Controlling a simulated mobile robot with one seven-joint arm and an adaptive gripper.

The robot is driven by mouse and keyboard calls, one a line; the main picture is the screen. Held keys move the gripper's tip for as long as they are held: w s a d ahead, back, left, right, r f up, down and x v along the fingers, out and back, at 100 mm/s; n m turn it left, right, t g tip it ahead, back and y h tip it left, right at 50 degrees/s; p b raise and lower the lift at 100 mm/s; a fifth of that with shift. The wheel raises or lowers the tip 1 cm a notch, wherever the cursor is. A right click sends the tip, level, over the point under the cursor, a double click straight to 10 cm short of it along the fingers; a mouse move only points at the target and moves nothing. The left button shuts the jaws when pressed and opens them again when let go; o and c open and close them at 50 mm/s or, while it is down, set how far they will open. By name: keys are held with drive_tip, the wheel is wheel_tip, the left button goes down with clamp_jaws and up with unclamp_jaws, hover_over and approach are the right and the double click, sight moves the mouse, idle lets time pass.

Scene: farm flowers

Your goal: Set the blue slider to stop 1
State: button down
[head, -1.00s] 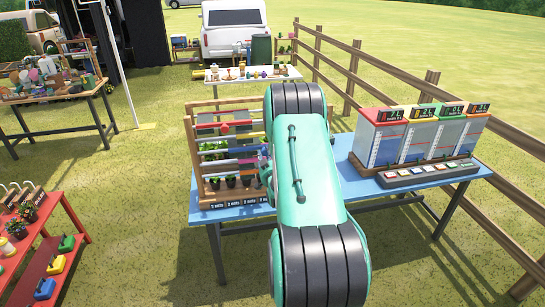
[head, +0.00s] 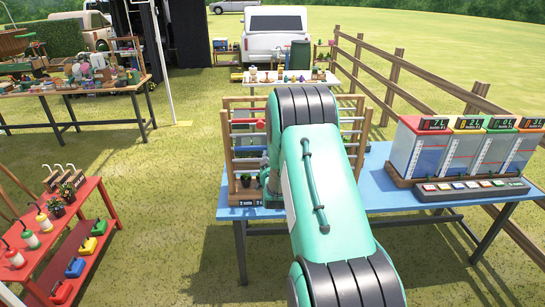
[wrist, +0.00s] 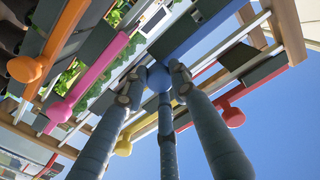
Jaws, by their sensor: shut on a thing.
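In the wrist view the blue slider is a round blue knob (wrist: 159,74) at the end of a blue bar (wrist: 207,30). My gripper (wrist: 157,86) has its fingertips closed around this knob and touching it. In the head view the wooden slider rack (head: 228,140) stands on the blue table (head: 390,195). My arm covers much of the rack there, and hides the blue knob and my fingertips. I cannot read which stop the blue slider is at.
In the wrist view an orange knob (wrist: 24,69), a pink knob (wrist: 58,112), a yellow knob (wrist: 123,148) and a red knob (wrist: 232,117) are close by. In the head view, tanks (head: 432,150) stand right on the table, and a red shelf (head: 90,215) is at left.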

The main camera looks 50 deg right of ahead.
drive_tip(key=shift+w+a+f, duration=0.1)
drive_tip(key=shift+w+a, duration=0.1)
drive_tip(key=c, duration=1.4)
unclamp_jaws()
drive_tip(key=shift+s, duration=0.1)
drive_tip(key=shift+v, duration=5.95)
